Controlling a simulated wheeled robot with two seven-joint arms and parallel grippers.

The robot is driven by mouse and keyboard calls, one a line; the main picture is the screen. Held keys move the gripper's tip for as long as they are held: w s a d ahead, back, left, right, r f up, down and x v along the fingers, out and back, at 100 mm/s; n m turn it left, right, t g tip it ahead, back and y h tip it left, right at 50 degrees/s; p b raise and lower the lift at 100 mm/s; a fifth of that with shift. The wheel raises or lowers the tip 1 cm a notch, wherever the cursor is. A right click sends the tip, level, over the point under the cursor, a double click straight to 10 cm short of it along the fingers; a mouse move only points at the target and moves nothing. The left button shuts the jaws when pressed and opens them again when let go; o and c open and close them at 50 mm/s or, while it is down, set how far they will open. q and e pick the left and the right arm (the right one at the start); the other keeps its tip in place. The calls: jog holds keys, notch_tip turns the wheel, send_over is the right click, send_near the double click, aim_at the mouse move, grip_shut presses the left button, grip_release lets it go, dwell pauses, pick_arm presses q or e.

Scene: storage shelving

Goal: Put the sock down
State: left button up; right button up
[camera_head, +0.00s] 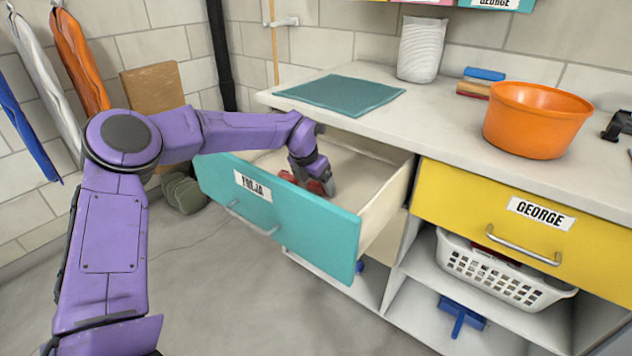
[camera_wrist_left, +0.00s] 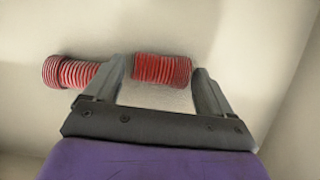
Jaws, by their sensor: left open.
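The red striped sock (camera_head: 316,187) lies on the floor of the open teal drawer (camera_head: 300,225), which is labelled FREJA. In the left wrist view, one part of the sock (camera_wrist_left: 162,69) shows between my fingers and another part shows to the left of the left finger. The left finger hides the stretch between them. My left gripper (camera_head: 322,182) reaches down into the drawer at the sock, and its two fingers (camera_wrist_left: 160,80) stand apart. I cannot tell whether a finger touches the sock. My right gripper is not in view.
A yellow drawer (camera_head: 470,215) labelled GEORGE is closed to the right. The counter above holds a teal cloth (camera_head: 340,94), a white textured container (camera_head: 421,48) and an orange basin (camera_head: 535,118). A white basket (camera_head: 505,275) sits on the shelf below.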

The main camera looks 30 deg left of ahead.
pick_arm(q)
jog(key=shift+r, duration=0.3)
jog(key=p+v, duration=0.1)
jog(key=v, duration=1)
jog(key=shift+s+r+p, duration=0.2)
jog(key=shift+r+p, duration=0.15)
